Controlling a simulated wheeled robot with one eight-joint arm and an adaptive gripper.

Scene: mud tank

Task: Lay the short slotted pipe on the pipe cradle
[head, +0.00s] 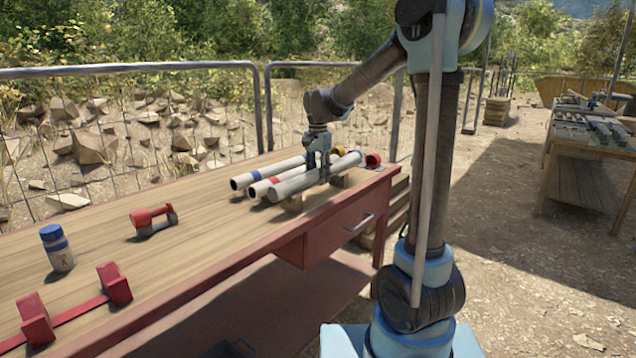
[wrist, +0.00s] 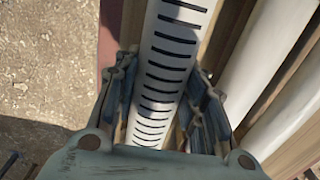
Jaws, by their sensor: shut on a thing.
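My gripper (head: 321,166) is shut on a white pipe (head: 293,186), the nearest of several pipes lying together at the far end of the wooden table. In the wrist view dark cross slots run along this slotted pipe (wrist: 170,55), and my fingers (wrist: 163,100) sit on both sides of it. The pipe appears to rest on wooden blocks; I cannot tell whether it is lifted. What looks like the pipe cradle, a red bar with two upright red end blocks (head: 116,284), stands empty at the table's near left.
Pipes with a blue band (head: 270,171) and a red band (head: 263,186) lie right beside the held pipe. A red-and-grey tool (head: 153,220) and a blue-capped bottle (head: 58,248) stand between pipes and cradle. The tabletop (head: 200,255) is otherwise mostly clear.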

